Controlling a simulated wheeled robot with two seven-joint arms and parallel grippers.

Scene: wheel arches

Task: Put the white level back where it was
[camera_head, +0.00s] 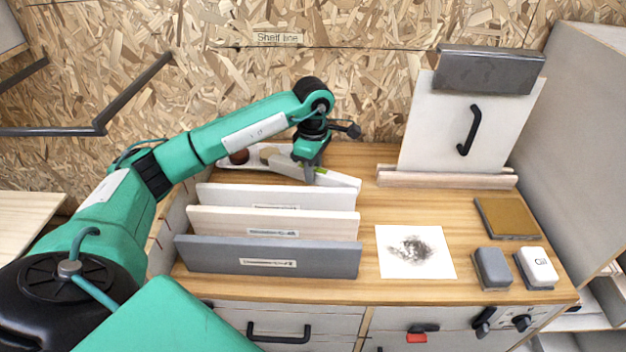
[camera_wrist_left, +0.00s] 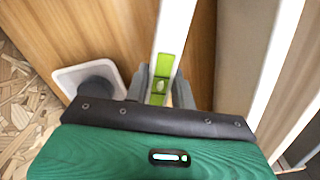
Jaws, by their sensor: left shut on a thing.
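The white level (camera_head: 338,180) is a long white bar with a green vial window. It lies behind the row of upright panels in the head view. My left gripper (camera_head: 309,176) points down and is shut on the level. In the left wrist view the level (camera_wrist_left: 176,30) runs up from between the fingers of my left gripper (camera_wrist_left: 160,88), with the green vial right at the fingertips. I cannot tell whether the level touches the table. My right gripper is not in view.
White (camera_head: 225,196), cream (camera_head: 225,221) and grey (camera_head: 215,254) panels stand upright in front of the level. A white tray (camera_wrist_left: 62,78) with a dark round thing lies beside it. A white board (camera_head: 430,140) stands at the back right. A smudged sheet (camera_head: 390,265) lies at the front.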

